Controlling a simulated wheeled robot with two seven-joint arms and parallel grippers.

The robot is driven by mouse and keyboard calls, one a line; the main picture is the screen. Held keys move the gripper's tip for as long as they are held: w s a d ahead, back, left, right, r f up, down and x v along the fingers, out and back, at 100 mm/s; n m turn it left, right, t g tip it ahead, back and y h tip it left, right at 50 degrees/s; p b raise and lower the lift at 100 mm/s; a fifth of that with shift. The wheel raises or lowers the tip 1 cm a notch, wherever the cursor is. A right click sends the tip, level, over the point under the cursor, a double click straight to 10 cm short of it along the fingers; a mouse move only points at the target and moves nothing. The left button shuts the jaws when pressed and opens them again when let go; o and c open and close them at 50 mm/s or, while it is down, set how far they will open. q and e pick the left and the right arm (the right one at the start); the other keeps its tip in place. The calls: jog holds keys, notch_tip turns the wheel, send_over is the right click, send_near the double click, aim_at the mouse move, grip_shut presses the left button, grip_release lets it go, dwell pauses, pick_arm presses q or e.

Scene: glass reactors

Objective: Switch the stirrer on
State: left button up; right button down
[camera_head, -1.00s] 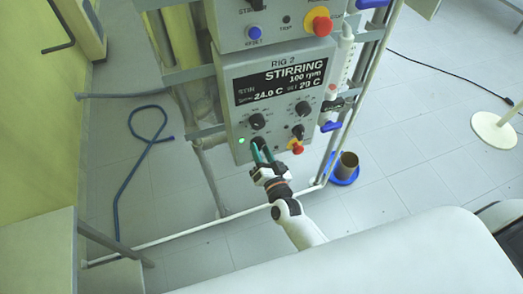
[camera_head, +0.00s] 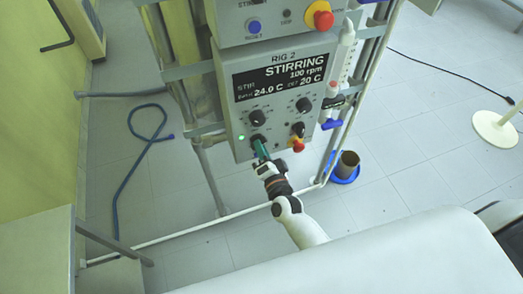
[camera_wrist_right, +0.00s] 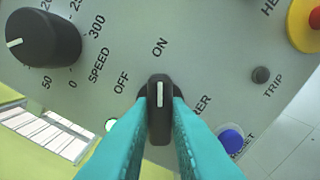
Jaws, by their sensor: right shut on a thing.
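The RIG 2 control box (camera_head: 225,95) faces me in the head view, its display (camera_head: 280,77) reading STIRRING 100 rpm. My right gripper (camera_head: 261,149) is at the lower-left knob of this box. In the right wrist view the teal fingers (camera_wrist_right: 160,115) are shut on a black switch knob (camera_wrist_right: 160,88), one finger on each side. The knob's white pointer line points up toward the word ON, with OFF to its left. A green lamp (camera_head: 240,138) glows left of the knob. My left gripper is not in view.
The SPEED dial (camera_wrist_right: 42,40) is beside the switch in the wrist view. A red and yellow button (camera_head: 298,145) is right of my gripper. Another control box (camera_head: 235,35) is above. A blue hose (camera_head: 130,170) lies on the floor.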

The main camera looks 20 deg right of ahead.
jog(key=c, duration=1.4)
grip_release()
jog(key=shift+s+d+b, duration=0.2)
jog(key=shift+s+b, duration=1.15)
jog(key=shift+s, duration=4.65)
jog(key=shift+f, duration=0.15)
